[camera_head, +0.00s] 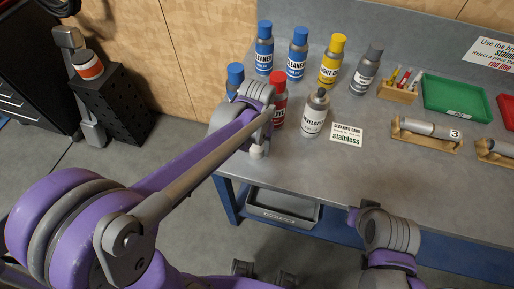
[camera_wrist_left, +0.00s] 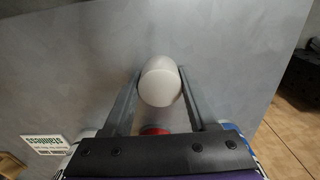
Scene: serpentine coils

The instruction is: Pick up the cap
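The cap (camera_head: 257,151) is a small, rounded, off-white piece just below my left gripper (camera_head: 264,128) in the head view, near the left end of the workbench. In the left wrist view the cap (camera_wrist_left: 160,82) sits between the tips of the two fingers. Both fingertips meet its sides, so the gripper looks shut on it. I cannot tell whether the cap still touches the bench. Part of my right arm shows at the lower right of the head view; its fingers do not show.
The developer can (camera_head: 313,115) and red can (camera_head: 279,102) stand close to my left gripper. Several blue-capped cleaner cans (camera_head: 264,48), a yellow can (camera_head: 331,62) and a grey can (camera_head: 366,71) stand behind. A cleaning card (camera_head: 346,135) lies right. The front bench middle is clear.

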